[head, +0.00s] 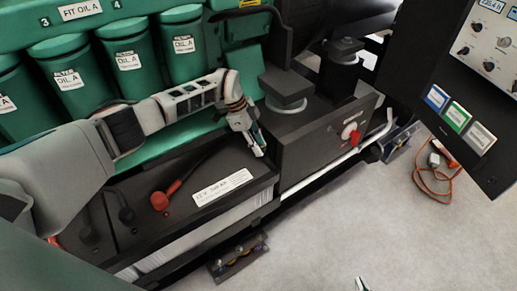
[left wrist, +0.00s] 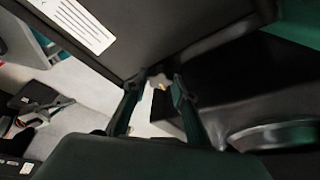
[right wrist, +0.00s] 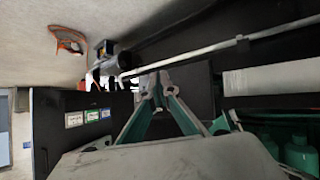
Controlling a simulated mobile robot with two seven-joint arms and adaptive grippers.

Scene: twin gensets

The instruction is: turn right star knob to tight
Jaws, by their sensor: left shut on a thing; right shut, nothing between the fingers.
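My left gripper (head: 260,150) points down at the right end of the black battery (head: 255,183), by the gap to the dark box beside it. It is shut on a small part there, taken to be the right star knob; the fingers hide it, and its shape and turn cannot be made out. In the left wrist view the left fingertips (left wrist: 160,80) are beside the battery's dark edge. My right gripper shows only as a tip (head: 361,285) at the bottom of the head view; in the right wrist view its fingers (right wrist: 160,90) are shut and empty.
The dark box (head: 320,145) right of the battery carries a red switch (head: 350,132). A pale rail (head: 335,165) runs along its front. Green oil containers (head: 125,62) stand behind my left arm. A control panel (head: 470,90) is at the right. Grey floor (head: 400,220) lies open in front.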

